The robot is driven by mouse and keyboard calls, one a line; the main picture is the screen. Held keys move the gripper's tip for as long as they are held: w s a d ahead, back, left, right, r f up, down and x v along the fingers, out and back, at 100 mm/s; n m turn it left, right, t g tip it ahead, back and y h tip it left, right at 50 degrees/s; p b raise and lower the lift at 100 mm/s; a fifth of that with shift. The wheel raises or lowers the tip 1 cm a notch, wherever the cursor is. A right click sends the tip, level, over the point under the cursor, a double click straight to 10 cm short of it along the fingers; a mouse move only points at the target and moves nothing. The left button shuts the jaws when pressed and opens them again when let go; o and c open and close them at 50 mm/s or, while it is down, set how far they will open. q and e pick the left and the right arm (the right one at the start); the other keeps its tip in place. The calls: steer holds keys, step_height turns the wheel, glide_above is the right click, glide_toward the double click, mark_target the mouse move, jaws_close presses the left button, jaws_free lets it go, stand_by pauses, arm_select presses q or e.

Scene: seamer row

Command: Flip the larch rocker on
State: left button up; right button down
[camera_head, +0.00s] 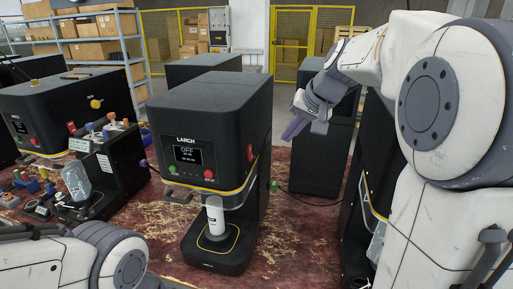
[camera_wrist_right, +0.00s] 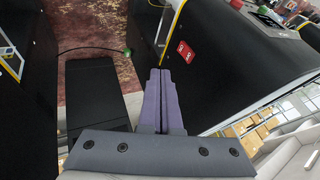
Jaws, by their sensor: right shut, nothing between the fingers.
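The larch seamer (camera_head: 205,120) is a black machine in the middle of the head view, with "LARCH" on its front and a display (camera_head: 188,153) reading OFF. Its red rocker (camera_head: 250,152) is on the right side, near the front edge. A red rocker (camera_wrist_right: 187,52) also shows on a black side wall in the right wrist view. My right gripper (camera_head: 292,129) is shut and empty, its purple fingers right of the larch seamer. In the wrist view the fingertips (camera_wrist_right: 160,71) are just left of and below the rocker, apparently not touching it. My left gripper is out of view.
A white can (camera_head: 215,212) stands under the larch seamer's head. A dark cabinet (camera_head: 322,150) is behind my right gripper. The worn red top (camera_head: 295,240) is clear at front right.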

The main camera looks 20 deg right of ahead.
mark_target(250, 152)
arm_select(q)
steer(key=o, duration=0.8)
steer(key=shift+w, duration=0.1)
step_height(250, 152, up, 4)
steer(key=p, duration=0.4)
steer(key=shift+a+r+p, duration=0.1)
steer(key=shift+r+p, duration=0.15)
steer(key=shift+p, duration=0.05)
arm_select(e)
steer(key=w+a+f, duration=0.5)
steer(key=w+f, duration=0.2)
steer(key=f, duration=0.1)
steer(key=shift+w+f, duration=0.35)
steer(key=shift+a, duration=0.1)
